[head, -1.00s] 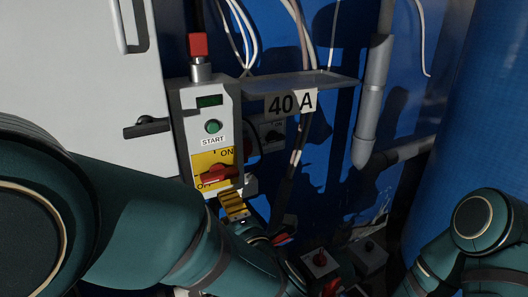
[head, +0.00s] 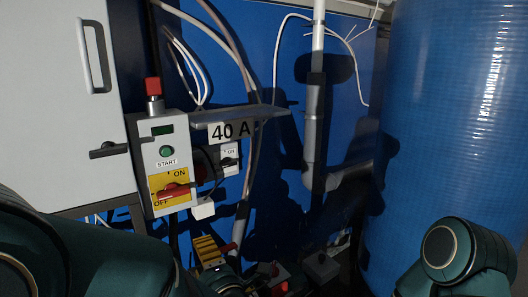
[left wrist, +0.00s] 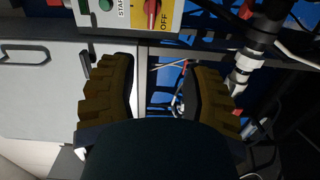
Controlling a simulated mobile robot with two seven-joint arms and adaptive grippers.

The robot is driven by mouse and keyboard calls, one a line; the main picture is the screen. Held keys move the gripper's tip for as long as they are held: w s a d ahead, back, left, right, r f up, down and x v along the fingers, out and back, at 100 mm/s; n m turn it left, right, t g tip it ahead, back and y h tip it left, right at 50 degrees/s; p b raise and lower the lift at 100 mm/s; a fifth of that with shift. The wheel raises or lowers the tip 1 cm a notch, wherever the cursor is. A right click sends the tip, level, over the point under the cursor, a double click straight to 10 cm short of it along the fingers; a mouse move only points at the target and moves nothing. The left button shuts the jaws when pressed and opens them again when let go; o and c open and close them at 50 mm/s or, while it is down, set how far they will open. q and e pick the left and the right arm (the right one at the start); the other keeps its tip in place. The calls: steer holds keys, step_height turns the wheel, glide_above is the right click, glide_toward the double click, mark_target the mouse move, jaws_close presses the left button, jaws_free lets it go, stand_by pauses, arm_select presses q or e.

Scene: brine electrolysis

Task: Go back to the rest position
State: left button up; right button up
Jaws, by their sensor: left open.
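My left gripper (head: 208,252) has yellow ridged fingers and sits low in the head view, below the control box (head: 154,140). In the left wrist view its fingers (left wrist: 160,92) stand wide apart with nothing between them. The grey control box has a green START button (head: 166,151) and a red rotary handle (head: 173,191) on a yellow ON/OFF plate. The handle lies roughly sideways. The box also shows at the top of the left wrist view (left wrist: 129,19), apart from the fingers. My right arm shows at lower right; its gripper is out of view.
A grey cabinet door (head: 60,95) stands at left and a large blue tank (head: 455,120) at right. A shelf (head: 238,114) bears a "40 A" label. Grey pipes (head: 313,120) and loose cables hang on the blue wall. Small boxes with red parts lie low in the middle.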

arm_select(q)
step_height(320, 180, down, 25)
steer(key=w+m+g+h, duration=0.1)
steer(key=m+g+h, duration=0.65)
steer(key=m, duration=0.65)
steer(key=s+d+f+m+g+h, duration=0.1)
steer(key=s+f+m+g+h, duration=0.4)
steer(key=s+f+m, duration=0.3)
steer(key=s+f+g, duration=0.1)
steer(key=s+f, duration=0.3)
steer(key=s, duration=0.1)
steer(key=shift+s+d+f+h, duration=0.25)
steer(key=shift+d+f+h, duration=0.05)
steer(key=shift+f+h, duration=0.1)
arm_select(e)
steer(key=shift+w+a+f, duration=0.1)
steer(key=shift+w+a, duration=0.05)
steer(key=shift+w, duration=0.15)
